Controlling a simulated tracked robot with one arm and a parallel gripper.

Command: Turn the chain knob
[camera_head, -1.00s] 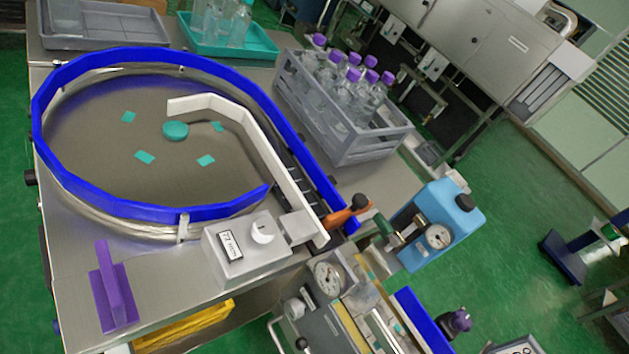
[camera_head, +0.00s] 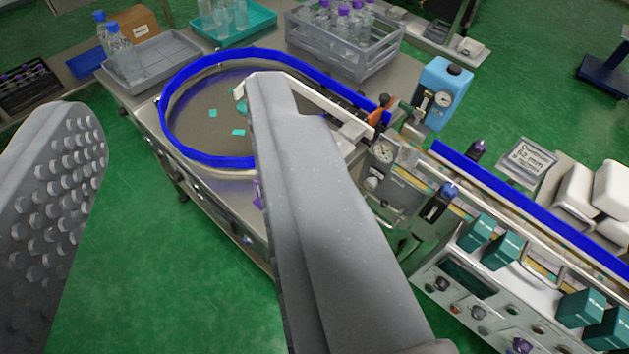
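My gripper (camera_head: 172,100) is open and empty. Its studded finger stands at the left edge, and its long grey finger crosses the middle of the view. No knob is plainly marked as the chain knob, so I cannot tell which it is. A white control panel (camera_head: 425,280) at the lower right has a dark display and several small knobs, one of them dark (camera_head: 478,312) and one purple (camera_head: 521,345) at the bottom edge. The panel is to the right of both fingers, apart from them.
A round table with a blue rim (camera_head: 205,62) stands behind the grey finger. A grey crate of bottles (camera_head: 345,55) is at the top. A blue-railed conveyor (camera_head: 540,215) runs to the right edge, with green boxes (camera_head: 500,248) beside it. Green floor is free at lower left.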

